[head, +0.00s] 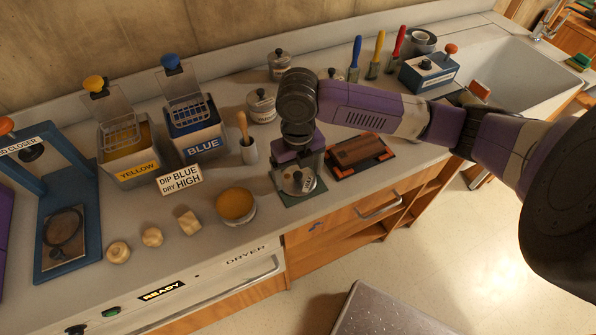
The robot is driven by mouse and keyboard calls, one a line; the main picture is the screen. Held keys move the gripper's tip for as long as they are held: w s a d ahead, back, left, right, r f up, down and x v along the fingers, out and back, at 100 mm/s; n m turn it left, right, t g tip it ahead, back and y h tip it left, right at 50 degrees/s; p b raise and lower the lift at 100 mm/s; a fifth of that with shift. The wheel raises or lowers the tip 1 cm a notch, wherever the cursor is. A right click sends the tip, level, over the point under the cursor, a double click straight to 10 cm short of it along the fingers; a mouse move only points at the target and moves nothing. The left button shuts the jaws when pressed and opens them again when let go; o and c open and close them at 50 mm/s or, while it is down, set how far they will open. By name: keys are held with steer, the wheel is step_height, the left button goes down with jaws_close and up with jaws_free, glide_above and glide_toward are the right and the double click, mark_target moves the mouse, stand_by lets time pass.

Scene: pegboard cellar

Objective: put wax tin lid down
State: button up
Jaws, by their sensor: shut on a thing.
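The wax tin lid (293,187) is a round grey metal disc with a small knob, in the head view just right of the open wax tin. My gripper (299,175) points down and is shut on the lid, with its fingers at the knob. The lid is over a small dark green mat (318,190) on the counter. I cannot tell whether it touches the mat. The open wax tin (237,205), with orange wax inside, stands left of the mat, near the counter's front edge. My gripper hides part of the lid and mat.
A dark tray with a brown block (360,154) lies close right of the mat. A brush pot (248,150) and a lidded tin (262,106) stand behind. Yellow (138,173) and blue (205,145) dip tanks are left. Wooden pieces (152,237) line the front. The sink (505,80) is far right.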

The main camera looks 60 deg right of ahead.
steer(key=shift+f, duration=0.2)
steer(key=o, duration=1.2)
steer(key=shift+c, duration=0.2)
steer(key=shift+r, duration=0.1)
